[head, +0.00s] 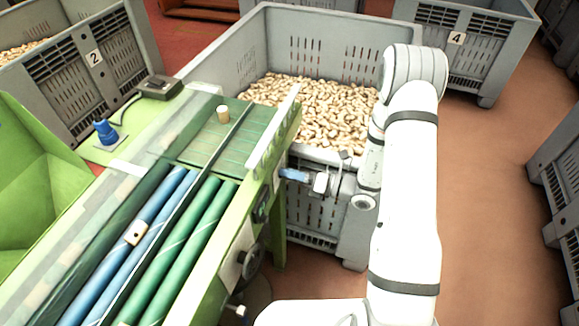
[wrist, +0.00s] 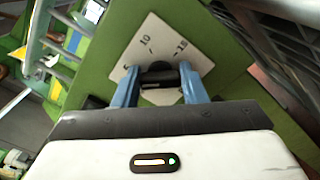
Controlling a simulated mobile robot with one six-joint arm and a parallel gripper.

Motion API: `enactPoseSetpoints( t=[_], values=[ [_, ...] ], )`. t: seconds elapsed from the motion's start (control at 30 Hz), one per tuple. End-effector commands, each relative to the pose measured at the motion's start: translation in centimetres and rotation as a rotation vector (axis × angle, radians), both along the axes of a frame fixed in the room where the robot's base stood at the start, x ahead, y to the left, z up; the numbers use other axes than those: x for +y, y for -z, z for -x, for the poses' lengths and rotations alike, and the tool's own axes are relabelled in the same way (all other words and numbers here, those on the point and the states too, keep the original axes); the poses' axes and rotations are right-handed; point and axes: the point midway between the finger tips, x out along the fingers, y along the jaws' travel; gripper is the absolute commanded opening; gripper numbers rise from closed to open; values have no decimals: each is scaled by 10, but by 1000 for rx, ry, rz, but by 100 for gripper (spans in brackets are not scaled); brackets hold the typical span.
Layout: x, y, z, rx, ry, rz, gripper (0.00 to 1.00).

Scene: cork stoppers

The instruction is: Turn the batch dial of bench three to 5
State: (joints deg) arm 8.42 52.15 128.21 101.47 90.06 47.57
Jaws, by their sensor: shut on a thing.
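The batch dial's pale plate (wrist: 165,40) is on a green panel in the wrist view. It shows 10 and 15, with another mark at its left edge partly hidden. My gripper (wrist: 158,76) is shut on the dial's dark knob (wrist: 158,72), one blue finger on each side. I cannot tell which number the knob points to. In the head view my gripper (head: 293,175) is at the right side of the green bench (head: 222,270), and the dial is not clearly seen there. I see no number three on the bench.
A grey crate (head: 215,62) full of corks stands behind my gripper. Crates marked 2 (head: 97,80) and 4 (head: 472,45) stand farther back. A dark knob (head: 262,207) and a round fitting (head: 251,262) stick out of the bench side.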

Motion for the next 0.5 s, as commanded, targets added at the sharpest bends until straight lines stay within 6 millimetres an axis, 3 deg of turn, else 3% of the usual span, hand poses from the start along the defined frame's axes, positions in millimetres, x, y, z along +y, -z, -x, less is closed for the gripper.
enactPoseSetpoints(
  t=[0.5],
  values=[
    [-3, 1, -3, 189, 10, -69, 15]
  ],
)
